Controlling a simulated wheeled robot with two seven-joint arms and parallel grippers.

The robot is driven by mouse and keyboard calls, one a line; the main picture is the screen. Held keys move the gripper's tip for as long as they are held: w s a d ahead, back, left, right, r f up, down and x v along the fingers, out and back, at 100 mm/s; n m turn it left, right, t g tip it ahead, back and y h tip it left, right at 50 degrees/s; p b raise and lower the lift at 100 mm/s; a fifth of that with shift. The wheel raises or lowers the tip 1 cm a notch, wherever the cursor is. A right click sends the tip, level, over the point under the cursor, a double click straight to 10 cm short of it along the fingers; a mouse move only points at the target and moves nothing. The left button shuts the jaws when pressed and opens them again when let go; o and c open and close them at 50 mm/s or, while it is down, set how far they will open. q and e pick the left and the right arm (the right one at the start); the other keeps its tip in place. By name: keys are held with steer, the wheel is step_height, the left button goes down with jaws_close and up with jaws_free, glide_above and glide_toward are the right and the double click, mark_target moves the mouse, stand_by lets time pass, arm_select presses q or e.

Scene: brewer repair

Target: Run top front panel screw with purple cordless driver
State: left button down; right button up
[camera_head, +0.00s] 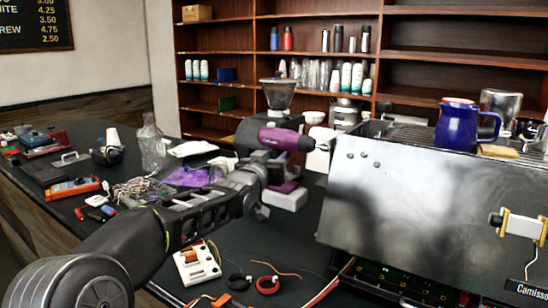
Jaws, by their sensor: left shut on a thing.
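The purple cordless driver (286,139) is held level, its tip pointing right at the upper left part of the brewer's front panel. My left gripper (265,168) is shut around its handle, which the gripper partly hides. The driver's base shows below the gripper. The brewer's steel front panel (420,205) fills the right side of the picture. Several small dark screw heads or holes (363,155) show near its upper left edge. The driver's tip looks close to the panel's left edge; I cannot tell whether it touches. My right gripper is not in view.
A blue pitcher (456,126) stands on top of the brewer. A grinder (277,95) stands behind the driver. A white switch box (197,263), wires and a red ring (267,284) lie on the dark counter below. An orange meter (73,188) and other tools lie left.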

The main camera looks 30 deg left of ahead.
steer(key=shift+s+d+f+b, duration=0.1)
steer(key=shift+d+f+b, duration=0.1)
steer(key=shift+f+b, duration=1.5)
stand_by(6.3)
